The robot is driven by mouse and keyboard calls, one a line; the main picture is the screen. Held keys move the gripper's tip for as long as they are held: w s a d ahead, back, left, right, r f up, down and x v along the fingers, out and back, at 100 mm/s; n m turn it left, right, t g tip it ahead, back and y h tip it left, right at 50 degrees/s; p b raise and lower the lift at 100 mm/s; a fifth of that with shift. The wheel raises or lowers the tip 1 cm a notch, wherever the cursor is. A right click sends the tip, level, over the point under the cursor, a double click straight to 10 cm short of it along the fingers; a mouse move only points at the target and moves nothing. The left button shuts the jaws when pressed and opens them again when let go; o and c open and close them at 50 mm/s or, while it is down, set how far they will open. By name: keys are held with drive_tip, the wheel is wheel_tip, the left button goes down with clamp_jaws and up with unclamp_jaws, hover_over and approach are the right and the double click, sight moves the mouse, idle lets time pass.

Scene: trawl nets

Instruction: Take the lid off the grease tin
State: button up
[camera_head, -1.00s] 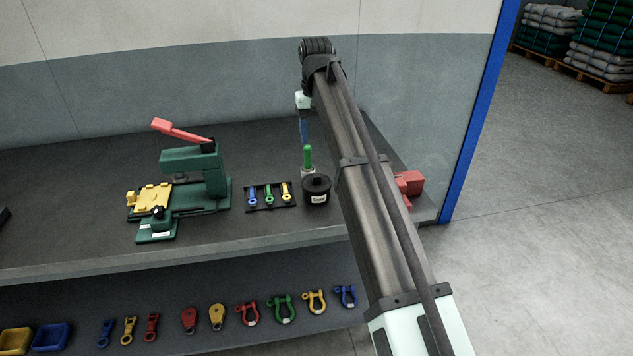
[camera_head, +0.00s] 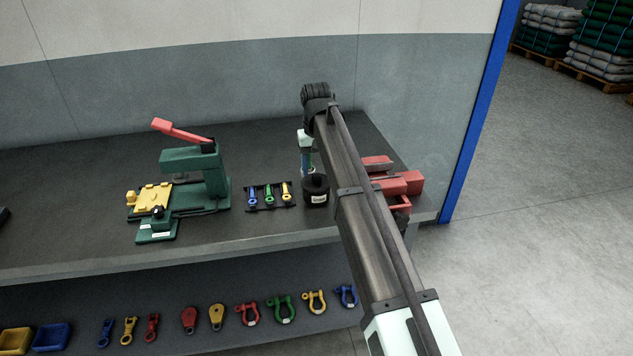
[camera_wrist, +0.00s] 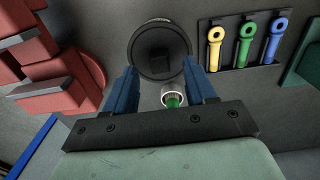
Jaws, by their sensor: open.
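The grease tin (camera_head: 316,198) is a black round tin with a pale label, upright on the bench. Its black lid (camera_head: 315,183) has a raised block knob and appears seated on top. My gripper (camera_wrist: 163,75) has blue fingers, spread apart and empty, pointing toward the lid. The fingertips show at the lid's near edge, one toward each side. I cannot tell their height above it.
A rack (camera_head: 269,196) of blue, green and yellow shackle pins lies left. A red vise (camera_head: 400,184) stands right. A green press (camera_head: 195,175) stands farther left.

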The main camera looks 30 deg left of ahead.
sight(316, 175)
drive_tip(key=shift+f, duration=1.5)
drive_tip(key=shift+c, duration=0.4)
clamp_jaws()
